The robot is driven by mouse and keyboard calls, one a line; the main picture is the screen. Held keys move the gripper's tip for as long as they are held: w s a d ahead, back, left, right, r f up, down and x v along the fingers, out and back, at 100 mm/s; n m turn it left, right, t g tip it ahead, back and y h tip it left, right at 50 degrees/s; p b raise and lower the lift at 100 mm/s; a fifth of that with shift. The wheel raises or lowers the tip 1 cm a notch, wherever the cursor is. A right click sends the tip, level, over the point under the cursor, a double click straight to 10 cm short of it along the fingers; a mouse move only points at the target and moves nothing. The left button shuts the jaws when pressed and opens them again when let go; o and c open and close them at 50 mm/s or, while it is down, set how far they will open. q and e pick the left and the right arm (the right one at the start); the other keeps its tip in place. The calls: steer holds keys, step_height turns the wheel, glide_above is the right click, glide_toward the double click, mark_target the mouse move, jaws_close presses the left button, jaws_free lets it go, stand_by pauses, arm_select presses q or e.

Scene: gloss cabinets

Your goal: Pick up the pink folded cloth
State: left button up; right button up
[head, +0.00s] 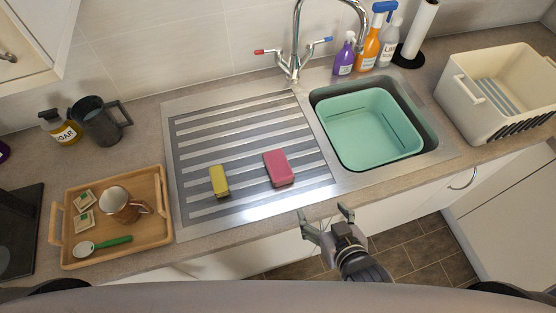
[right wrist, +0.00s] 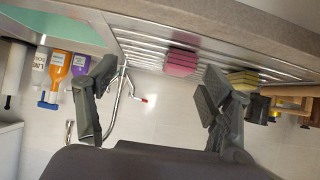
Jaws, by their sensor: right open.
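The pink folded cloth (head: 279,168) lies flat on the ribbed metal drainboard, left of the sink basin. It also shows in the right wrist view (right wrist: 181,62), where the scene appears upside down. My right gripper (head: 324,213) is open and empty in front of the counter edge, below and right of the cloth in the head view. Its two fingers are spread apart in the right wrist view (right wrist: 158,80), with the cloth beyond them and not touched. My left gripper is not in view.
A yellow sponge (head: 219,180) lies left of the cloth. A green tub (head: 372,160) sits in the sink, with a tap (head: 293,66) behind. A wooden tray (head: 153,243) with a copper mug is at left. Spray bottles and a cream crate (head: 461,109) stand at right.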

steer(key=a+r+t+y, duration=0.1)
steer(key=a+r+t, duration=0.1)
steer(key=a, duration=0.2)
steer(key=b, duration=0.7)
glide_toward(280, 168)
steer(key=w, duration=0.1)
steer(key=f, duration=0.1)
steer(key=w+f, duration=0.1)
steer(key=shift+w+a+f+n+y, duration=0.25)
steer(key=shift+w+a+n+y, duration=0.05)
steer(key=shift+y, duration=0.1)
steer(key=shift+w+a+b, duration=0.2)
steer(key=shift+w+b, duration=0.25)
steer(key=shift+w, duration=0.05)
steer(key=b+x, duration=0.4)
steer(key=shift+w+f, duration=0.1)
steer(key=shift+w, duration=0.3)
steer(key=shift+w+a, duration=0.2)
steer(key=shift+w, duration=0.1)
steer(key=shift+s, duration=0.1)
steer(key=shift+c, duration=0.5)
steer(key=c, duration=1)
